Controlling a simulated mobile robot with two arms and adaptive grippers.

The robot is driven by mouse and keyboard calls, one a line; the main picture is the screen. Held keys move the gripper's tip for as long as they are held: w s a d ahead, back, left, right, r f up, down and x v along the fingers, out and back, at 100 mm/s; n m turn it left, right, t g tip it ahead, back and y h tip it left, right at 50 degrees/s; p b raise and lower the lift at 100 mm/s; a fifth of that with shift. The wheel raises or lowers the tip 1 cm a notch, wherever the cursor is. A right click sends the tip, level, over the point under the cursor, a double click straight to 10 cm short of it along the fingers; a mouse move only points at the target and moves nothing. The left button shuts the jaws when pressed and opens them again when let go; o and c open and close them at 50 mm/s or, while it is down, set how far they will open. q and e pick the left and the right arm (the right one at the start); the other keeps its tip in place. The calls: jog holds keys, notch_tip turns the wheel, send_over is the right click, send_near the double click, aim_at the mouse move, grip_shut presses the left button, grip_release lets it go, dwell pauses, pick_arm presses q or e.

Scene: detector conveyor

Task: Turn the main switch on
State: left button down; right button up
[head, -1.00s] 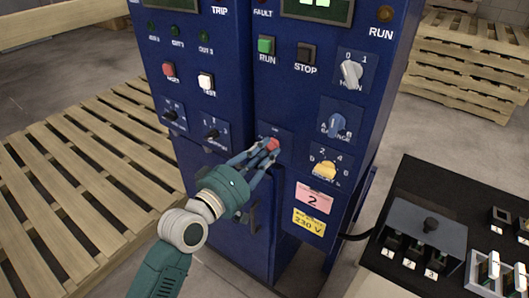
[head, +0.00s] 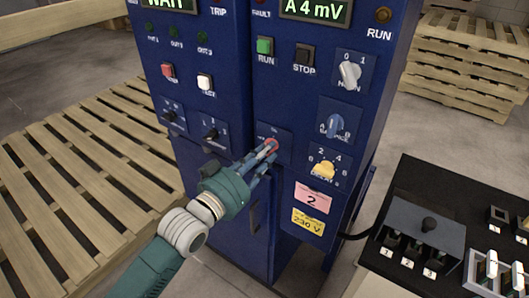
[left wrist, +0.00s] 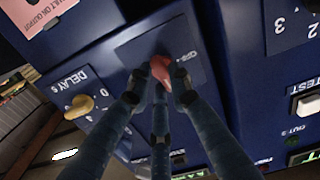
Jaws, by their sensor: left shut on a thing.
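A red switch knob (head: 271,146) sits on a square plate (head: 284,140) low on the right half of the blue cabinet. My left gripper (head: 268,150) is shut on this knob, with its fingers around it. In the left wrist view the red knob (left wrist: 160,68) shows between the fingertips (left wrist: 158,88), and the word OFF can be read beside it on the plate (left wrist: 195,65). The fingers hide part of the knob, so its exact position is hard to read. My right gripper is not in view.
Near the red switch are a yellow knob (head: 324,171), a blue knob (head: 335,125), a white knob (head: 349,73) and a black knob (head: 210,134). A dark table (head: 450,190) with a switch box stands right. Pallets (head: 70,180) lie left.

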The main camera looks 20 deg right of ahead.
pick_arm(q)
jog(key=shift+m, duration=0.5)
jog(key=c, duration=1.6)
grip_release()
jog(key=shift+o, duration=0.2)
jog(key=v, duration=1.2)
